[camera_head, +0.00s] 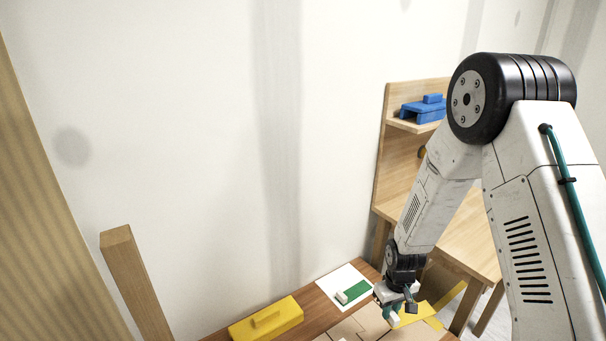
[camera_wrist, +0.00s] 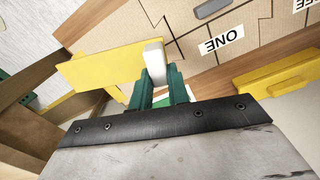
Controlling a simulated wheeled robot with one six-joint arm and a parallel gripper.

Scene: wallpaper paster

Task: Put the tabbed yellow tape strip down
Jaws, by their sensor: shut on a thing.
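The tabbed yellow tape strip (camera_wrist: 105,68) shows flat and yellow, with a white tab (camera_wrist: 154,55) at one end. My gripper (camera_wrist: 157,82) is shut on that white tab with its green fingers. The strip sticks out to the left of the fingers in the wrist view, over the edge of the brown board. In the head view my gripper (camera_head: 397,312) is low over the table, with the yellow strip (camera_head: 416,315) beside it. I cannot tell whether the strip touches anything below.
A brown board (camera_wrist: 200,50) with cut lines and a "ONE" label lies on the wooden table (camera_head: 318,298). A yellow handled block (camera_head: 268,319) sits left. A white sheet (camera_head: 336,280) carries a green strip (camera_head: 354,291). A blue handled block (camera_head: 424,109) stands on a shelf.

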